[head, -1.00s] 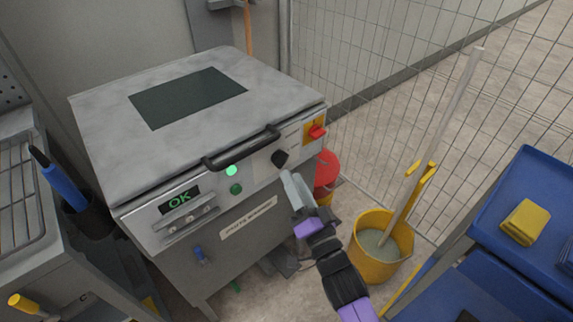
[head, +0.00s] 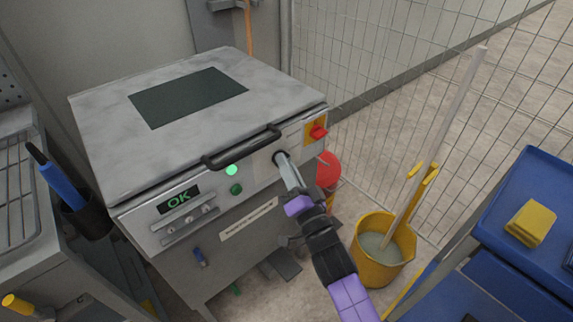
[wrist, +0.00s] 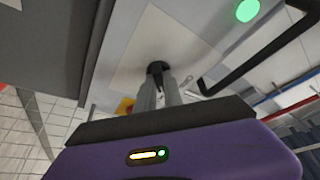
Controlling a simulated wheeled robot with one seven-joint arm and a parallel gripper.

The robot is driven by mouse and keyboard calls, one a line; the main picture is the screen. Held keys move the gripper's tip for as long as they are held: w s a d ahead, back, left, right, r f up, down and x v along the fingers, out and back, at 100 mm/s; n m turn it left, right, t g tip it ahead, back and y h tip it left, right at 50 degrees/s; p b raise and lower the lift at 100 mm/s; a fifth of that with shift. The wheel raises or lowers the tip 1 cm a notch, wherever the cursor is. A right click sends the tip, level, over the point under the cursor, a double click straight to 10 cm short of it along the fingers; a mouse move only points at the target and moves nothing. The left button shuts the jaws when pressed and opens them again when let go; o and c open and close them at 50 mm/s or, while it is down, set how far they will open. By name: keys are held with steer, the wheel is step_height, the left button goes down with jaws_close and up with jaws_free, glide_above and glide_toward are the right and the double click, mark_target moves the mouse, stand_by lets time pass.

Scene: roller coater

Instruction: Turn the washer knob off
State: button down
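The washer is a grey metal cabinet (head: 150,225) with a sloping lid and a front control strip. Its black knob (wrist: 157,67) shows in the wrist view on a pale panel, at the tips of my two grey fingers. In the head view, my gripper (head: 280,160) reaches the knob from the lower right and mostly hides it. In the wrist view, my gripper (wrist: 160,82) has one finger on each side of the knob's grip. I cannot tell whether the fingers press on it. The knob's pointer direction is hidden.
A black handle bar (head: 242,148) runs along the lid's front edge, close to the knob. A red switch on a yellow plate (head: 316,132) is to the right. The display (head: 179,200) reads OK; a green lamp (head: 232,170) is lit. A yellow mop bucket (head: 378,265) stands lower right.

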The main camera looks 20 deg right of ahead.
steer(key=shift+r+n+p, duration=0.1)
steer(key=shift+n+p, duration=0.2)
steer(key=shift+p, duration=0.1)
steer(key=shift+d+n+y+p, duration=0.1)
steer(key=shift+n+y+p, duration=1.15)
steer(key=shift+n, duration=1.7)
steer(key=shift+n+y+p, duration=0.7)
steer(key=shift+n+y, duration=0.95)
steer(key=shift+n, duration=1.7)
steer(key=c, duration=1.5)
jaws_free()
steer(key=shift+o, duration=0.2)
